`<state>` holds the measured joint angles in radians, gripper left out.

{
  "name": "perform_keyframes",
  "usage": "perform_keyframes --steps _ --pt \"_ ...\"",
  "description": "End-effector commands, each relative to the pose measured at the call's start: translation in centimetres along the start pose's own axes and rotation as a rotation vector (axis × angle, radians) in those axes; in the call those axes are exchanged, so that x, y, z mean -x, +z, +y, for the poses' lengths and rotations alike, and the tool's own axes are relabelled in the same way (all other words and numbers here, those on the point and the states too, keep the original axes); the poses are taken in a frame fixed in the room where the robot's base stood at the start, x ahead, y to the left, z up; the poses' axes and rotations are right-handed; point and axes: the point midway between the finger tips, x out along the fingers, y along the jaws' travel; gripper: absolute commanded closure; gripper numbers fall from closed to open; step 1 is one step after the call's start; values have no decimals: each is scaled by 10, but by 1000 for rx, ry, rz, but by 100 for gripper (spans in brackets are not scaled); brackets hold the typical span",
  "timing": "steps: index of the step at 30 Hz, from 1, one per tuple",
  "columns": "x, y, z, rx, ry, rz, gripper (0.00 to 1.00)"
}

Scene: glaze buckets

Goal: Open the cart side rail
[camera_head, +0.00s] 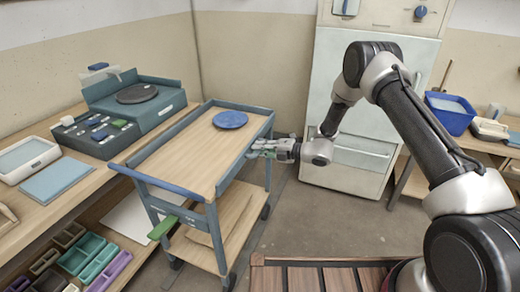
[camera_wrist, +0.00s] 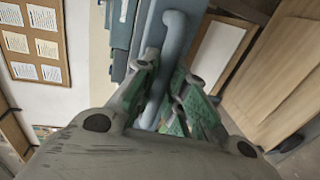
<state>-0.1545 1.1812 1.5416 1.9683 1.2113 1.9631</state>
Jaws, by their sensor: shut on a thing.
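The cart (camera_head: 190,150) has a blue-grey frame, a wooden top and a wooden lower shelf. Its side rail (camera_head: 235,167) is the blue-grey edge along the right side, nearest my arm; it looks upright. My gripper (camera_head: 260,148) is at the middle of that side, reaching in from the right. In the wrist view, a blue-grey bar handle (camera_wrist: 170,58) runs between the green-padded fingers of my gripper (camera_wrist: 168,95), which are shut on it. A blue plate (camera_head: 230,119) lies on the cart top, towards the back.
A workbench (camera_head: 60,210) with a scale, trays and coloured bins stands left of the cart. A pale cabinet (camera_head: 365,110) stands behind my arm. A green pedal-like part (camera_head: 162,228) sticks out at the cart's front. The floor (camera_head: 320,215) right of the cart is clear.

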Motion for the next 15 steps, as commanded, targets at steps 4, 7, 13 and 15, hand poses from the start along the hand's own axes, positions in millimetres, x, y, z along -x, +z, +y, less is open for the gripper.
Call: perform_keyframes --steps 4,7,13,15 --pt "3 0 -5 -3 64 -1 100" --pt "5 0 -8 -4 131 0 100" --pt "9 0 -16 -4 302 -1 100" --pt "10 -1 -18 -3 365 0 100"
